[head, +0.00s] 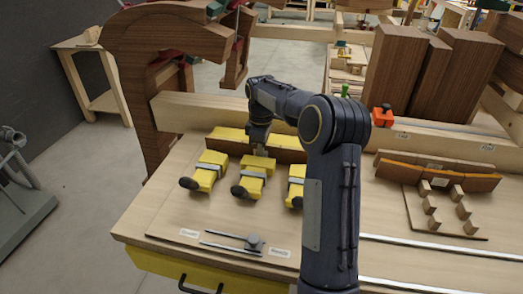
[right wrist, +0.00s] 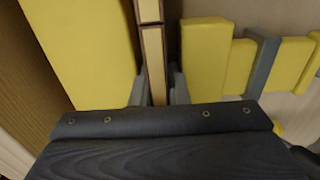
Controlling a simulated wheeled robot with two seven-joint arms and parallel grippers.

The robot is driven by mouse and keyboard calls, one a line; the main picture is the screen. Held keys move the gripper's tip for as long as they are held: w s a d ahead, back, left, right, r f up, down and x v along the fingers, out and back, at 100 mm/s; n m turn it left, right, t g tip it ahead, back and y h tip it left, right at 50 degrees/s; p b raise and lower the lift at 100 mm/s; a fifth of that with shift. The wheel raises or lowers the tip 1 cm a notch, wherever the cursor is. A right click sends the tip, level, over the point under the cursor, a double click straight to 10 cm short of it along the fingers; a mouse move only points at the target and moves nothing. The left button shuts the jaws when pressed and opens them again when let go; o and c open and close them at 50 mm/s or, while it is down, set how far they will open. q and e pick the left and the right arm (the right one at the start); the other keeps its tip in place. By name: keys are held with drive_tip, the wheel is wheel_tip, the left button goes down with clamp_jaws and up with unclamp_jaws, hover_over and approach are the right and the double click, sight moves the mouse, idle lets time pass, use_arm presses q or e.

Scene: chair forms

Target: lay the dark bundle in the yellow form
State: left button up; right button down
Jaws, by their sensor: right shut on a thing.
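The yellow form has a back block (head: 229,133) and a front row of yellow blocks with grey bands and dark knobs (head: 210,172) on the workbench. The dark bundle (head: 285,154) is a long brown strip lying lengthwise between the back block and the front row. In the right wrist view, the bundle (right wrist: 151,42) shows pale layers along its edge, with yellow on both sides. My right gripper (head: 258,148) points down at the bundle's middle and is shut on it. Whether the bundle touches the form's floor is hidden. My left gripper is not in view.
A second curved piece (head: 440,178), orange and brown, lies at right beside a board with small wooden blocks (head: 430,205). Tall brown blocks (head: 395,70) stand behind. A metal bar tool (head: 250,242) lies at the front left. Metal rails (head: 420,252) cross the front right.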

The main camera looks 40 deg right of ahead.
drive_tip(key=shift+f, duration=0.2)
drive_tip(key=c, duration=1.4)
unclamp_jaws()
drive_tip(key=shift+o, duration=0.4)
wheel_tip(320, 180, up, 8)
drive_tip(key=shift+f, duration=0.25)
drive_tip(key=shift+r, duration=0.2)
